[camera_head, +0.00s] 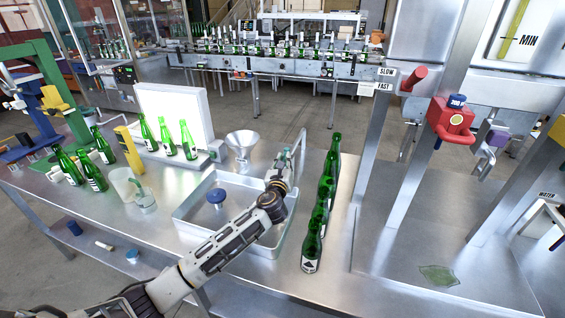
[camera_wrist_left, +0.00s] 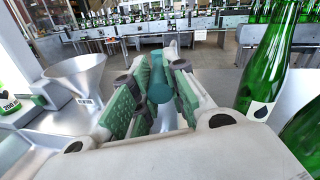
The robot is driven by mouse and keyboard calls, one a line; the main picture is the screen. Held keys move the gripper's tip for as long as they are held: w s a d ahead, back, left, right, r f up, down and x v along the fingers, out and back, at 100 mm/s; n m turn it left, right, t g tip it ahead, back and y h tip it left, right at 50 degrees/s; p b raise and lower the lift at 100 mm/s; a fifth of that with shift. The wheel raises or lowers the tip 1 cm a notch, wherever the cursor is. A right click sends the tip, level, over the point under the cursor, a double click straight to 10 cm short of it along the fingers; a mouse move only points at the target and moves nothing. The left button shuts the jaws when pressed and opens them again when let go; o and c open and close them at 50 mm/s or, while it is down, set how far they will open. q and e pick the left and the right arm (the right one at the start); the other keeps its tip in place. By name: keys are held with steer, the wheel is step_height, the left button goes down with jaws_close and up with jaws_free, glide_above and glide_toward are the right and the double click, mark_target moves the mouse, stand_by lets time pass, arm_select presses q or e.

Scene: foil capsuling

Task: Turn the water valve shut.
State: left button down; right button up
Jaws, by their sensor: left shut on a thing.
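My left gripper (camera_head: 283,165) is at the back right corner of the metal sink tray (camera_head: 183,218), beside an upright metal pipe (camera_head: 302,146). In the left wrist view its green-padded fingers (camera_wrist_left: 158,95) are closed around a teal, rounded part (camera_wrist_left: 159,84), which looks like the handle of the water valve. My right gripper is not in view.
A row of green bottles (camera_head: 311,246) stands close to the right of my left arm. A funnel (camera_head: 242,144) stands behind the tray. A blue-topped knob (camera_head: 216,196) is in the tray. A red device (camera_head: 450,118) hangs on the frame at right.

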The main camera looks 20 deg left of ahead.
arm_select(q)
steer(key=shift+w+d+n+g+y, duration=0.15)
steer(key=shift+d+n+y, duration=0.25)
steer(key=shift+n+y, duration=0.45)
steer(key=shift+w+d+n+g+y, duration=0.1)
steer(key=shift+d+n+g+y, duration=0.25)
steer(key=shift+y, duration=0.8)
steer(key=c, duration=1.4)
jaws_free()
steer(key=shift+o, duration=0.2)
step_height(320, 180, up, 10)
